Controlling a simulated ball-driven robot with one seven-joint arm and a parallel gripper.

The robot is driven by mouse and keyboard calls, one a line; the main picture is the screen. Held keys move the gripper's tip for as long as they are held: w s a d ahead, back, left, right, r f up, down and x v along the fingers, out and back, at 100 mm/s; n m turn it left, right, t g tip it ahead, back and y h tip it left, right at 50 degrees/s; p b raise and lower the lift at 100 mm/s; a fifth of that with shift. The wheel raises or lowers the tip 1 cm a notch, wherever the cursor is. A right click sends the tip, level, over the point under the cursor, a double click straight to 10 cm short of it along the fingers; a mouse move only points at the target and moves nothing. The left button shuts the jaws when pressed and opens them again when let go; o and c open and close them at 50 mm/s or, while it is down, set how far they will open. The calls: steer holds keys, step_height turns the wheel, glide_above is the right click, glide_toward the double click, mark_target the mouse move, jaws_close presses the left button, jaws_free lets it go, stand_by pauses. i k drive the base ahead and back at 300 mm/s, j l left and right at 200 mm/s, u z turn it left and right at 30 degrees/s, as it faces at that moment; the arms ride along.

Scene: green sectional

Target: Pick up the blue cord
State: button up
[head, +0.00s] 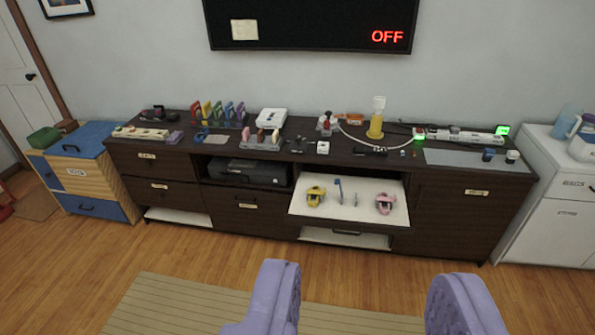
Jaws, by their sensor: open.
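My gripper (366,274) shows at the bottom of the view as two lavender padded fingers, wide apart and with nothing between them. It is in front of the dark cabinet and well short of it. A small blue item (202,134) lies on the left part of the cabinet top; it may be the blue cord, but it is too small to tell. A slim blue upright item (339,189) stands on the white pulled-out drawer or tray (368,208), and I cannot tell what it is.
The dark cabinet (456,220) has a crowded top, with a colourful rack (218,113), a yellow lamp (376,122) and a pale cord (355,138). The white tray juts forward. A wooden chest (88,180) stands left, a white cabinet (560,200) right. The floor in front is clear.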

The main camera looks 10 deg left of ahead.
mark_target(200, 136)
steer(key=i+j+u, duration=0.3)
steer(key=i, duration=0.25)
steer(key=i+j+u, duration=0.3)
steer(key=i, duration=0.2)
steer(key=i+l+u, duration=0.1)
steer(key=i+u, duration=0.2)
steer(key=i, duration=0.25)
steer(key=i+z, duration=0.1)
steer(key=i, duration=0.55)
steer(key=i+j+z, duration=0.1)
steer(key=i, duration=0.5)
steer(key=i+j+z, duration=0.15)
steer(key=i, duration=0.5)
steer(key=i+j+z, duration=0.3)
steer(key=i, duration=0.25)
steer(key=i+j+z, duration=0.3)
steer(key=i+j, duration=0.1)
steer(key=i, duration=0.1)
